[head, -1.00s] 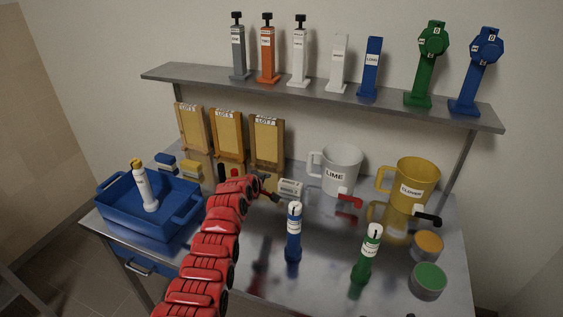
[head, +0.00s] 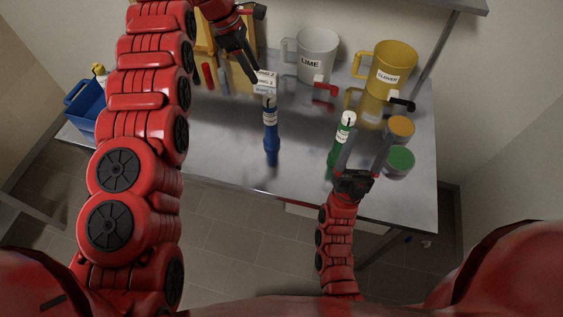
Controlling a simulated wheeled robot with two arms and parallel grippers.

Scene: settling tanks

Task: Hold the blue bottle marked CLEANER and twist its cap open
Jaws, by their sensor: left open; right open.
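A slim blue bottle (head: 271,131) with a white label and white cap stands upright near the middle of the steel table. Its label is too small to read. My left gripper (head: 247,66) is open, above and behind the bottle in the picture, close to the white labelled block and apart from the bottle. My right gripper (head: 367,142) is open at the table's front right, its fingers pointing away from me. A green bottle (head: 337,151) with a white cap stands just left of these fingers; whether they touch it cannot be told.
A white LIME jug (head: 316,58) and a yellow jug (head: 390,68) stand behind. A white block (head: 265,83) sits behind the blue bottle. Orange (head: 399,127) and green-topped (head: 398,161) tubs stand at right. A blue tray (head: 82,112) is partly hidden at left. The table's front middle is clear.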

